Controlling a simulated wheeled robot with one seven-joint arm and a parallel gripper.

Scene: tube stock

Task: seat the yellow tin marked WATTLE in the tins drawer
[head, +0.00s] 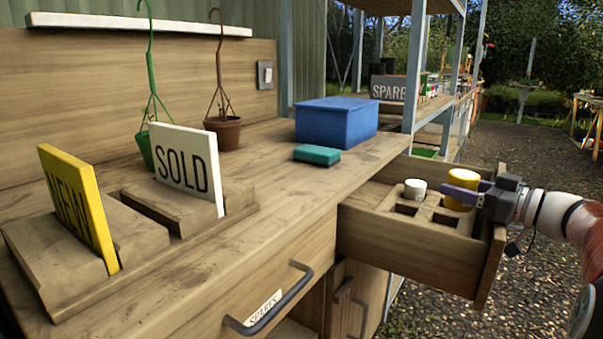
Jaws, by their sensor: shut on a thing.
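The yellow tin (462,181) is in the open drawer (408,237) at the right, at the back right of a wooden insert with square holes. My gripper (468,195) comes in from the right and is shut on the tin, with a purple finger across its near side. The tin looks upright. Its lower part is hidden by the finger and the insert, so I cannot tell how deep it sits. No marking on it is readable. A white tin (414,190) stands in the insert to its left. Two square holes in front are empty.
A blue box (336,121) and a teal block (317,155) stand on the bench left of the drawer.

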